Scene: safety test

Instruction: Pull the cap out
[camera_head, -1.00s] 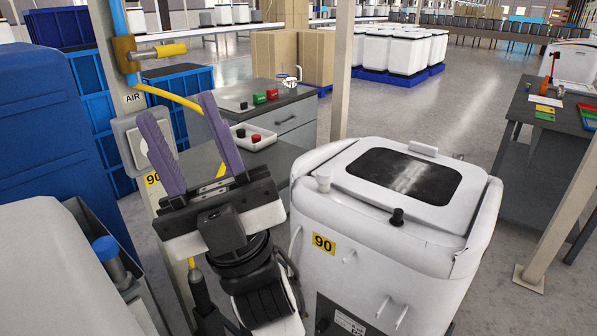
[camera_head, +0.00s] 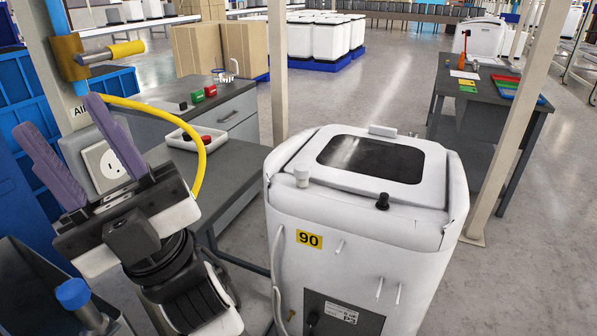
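The white machine (camera_head: 350,255), marked 90, stands at centre right. Which cap the task means, I cannot tell. My gripper (camera_head: 60,120) is at the left, with its two purple fingers raised and spread apart. Nothing shows between them. It is well to the left of the machine and apart from both caps.
A post with an outlet box (camera_head: 103,165) and a yellow hose (camera_head: 195,125) stands behind my gripper. A grey bench holds a white tray (camera_head: 190,141) with red and black pieces. A blue-topped cylinder (camera_head: 73,294) is at lower left. A dark table (camera_head: 470,110) stands at right.

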